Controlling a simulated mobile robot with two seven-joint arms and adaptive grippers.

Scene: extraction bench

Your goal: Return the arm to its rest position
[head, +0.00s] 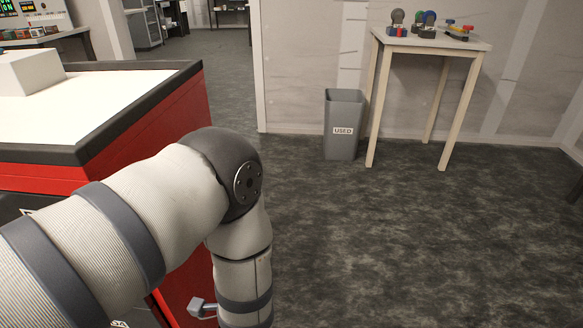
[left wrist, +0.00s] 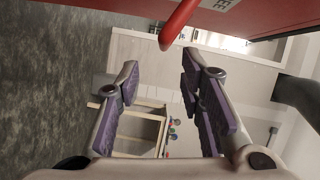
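My left arm (head: 150,215) comes in from the left in the head view, bends at a dark elbow joint and runs down out of the bottom of the picture. Its gripper is outside the head view. In the left wrist view my left gripper (left wrist: 160,72) shows two purple-padded fingers, spread apart with nothing between them. A red curved bar (left wrist: 182,24), perhaps a handle, lies just beyond the fingertips, apart from them. My right arm and gripper are in neither view.
A red cabinet or bench with a white top (head: 120,88) stands close on the left, beside my arm. A grey bin marked USED (head: 343,145) and a small wooden table (head: 475,42) with several small items stand by the back wall. The dark floor (head: 400,240) between is clear.

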